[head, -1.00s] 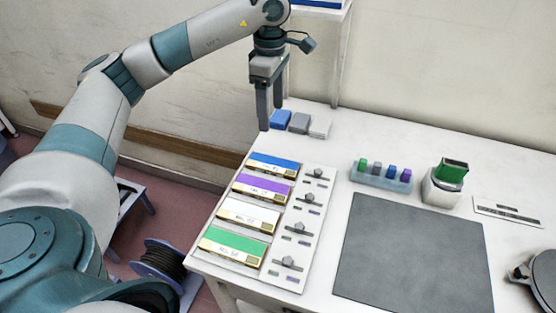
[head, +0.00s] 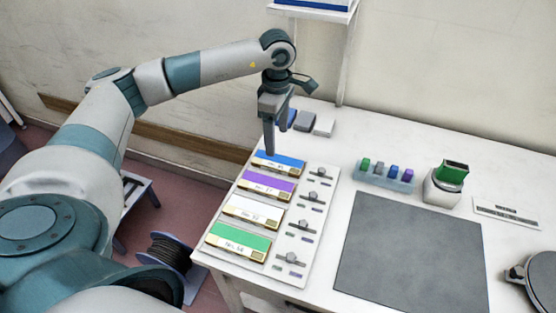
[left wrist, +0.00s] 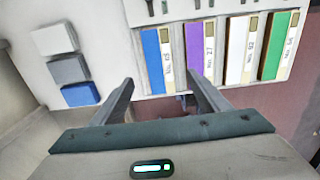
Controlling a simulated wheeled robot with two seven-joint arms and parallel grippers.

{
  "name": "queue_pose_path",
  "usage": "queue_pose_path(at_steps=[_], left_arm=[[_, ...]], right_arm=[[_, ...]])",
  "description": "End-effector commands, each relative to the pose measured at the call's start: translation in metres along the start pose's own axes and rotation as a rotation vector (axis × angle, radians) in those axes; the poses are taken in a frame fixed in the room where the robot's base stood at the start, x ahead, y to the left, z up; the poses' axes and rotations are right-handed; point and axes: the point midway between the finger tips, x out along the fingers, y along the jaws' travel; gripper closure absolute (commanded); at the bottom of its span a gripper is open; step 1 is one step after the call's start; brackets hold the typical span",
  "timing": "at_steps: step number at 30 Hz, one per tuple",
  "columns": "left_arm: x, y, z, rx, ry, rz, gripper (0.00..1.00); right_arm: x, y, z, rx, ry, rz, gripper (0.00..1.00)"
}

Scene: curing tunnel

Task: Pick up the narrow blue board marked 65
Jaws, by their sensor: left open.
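The narrow blue board (head: 281,161) lies at the far end of a row of boards on a white panel. It also shows in the left wrist view (left wrist: 151,52), with a white label whose number is too small to read surely. My left gripper (head: 270,152) is open and empty, pointing down at the far edge of the blue board. My right gripper is not in view.
Purple (head: 266,184), white (head: 253,212) and green boards (head: 239,240) lie nearer in the row. Clamp-like fittings (head: 311,197) line the panel's right side. Small blue, grey and white blocks (head: 324,127) stand behind. A dark mat (head: 410,255) and a block holder (head: 385,178) lie to the right.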

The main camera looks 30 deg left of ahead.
Motion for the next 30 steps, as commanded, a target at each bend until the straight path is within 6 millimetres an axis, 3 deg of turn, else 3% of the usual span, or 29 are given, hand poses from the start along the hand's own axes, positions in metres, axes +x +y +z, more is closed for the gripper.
queue_pose_path(at_steps=[3, 9, 23, 30], left_arm=[[0.014, -0.001, 0.000, 0.001, 0.001, -0.003, 0.31], [0.034, 0.000, 0.000, -0.001, 0.000, -0.001, 0.31], [0.039, 0.000, 0.000, 0.000, 0.000, -0.001, 0.31], [0.058, 0.001, 0.002, 0.001, 0.000, -0.004, 0.31]], right_arm=[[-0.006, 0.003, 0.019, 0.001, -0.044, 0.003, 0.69], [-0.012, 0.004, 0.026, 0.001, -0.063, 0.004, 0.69], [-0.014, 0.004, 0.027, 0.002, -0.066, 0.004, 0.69], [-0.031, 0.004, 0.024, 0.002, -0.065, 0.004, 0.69]])
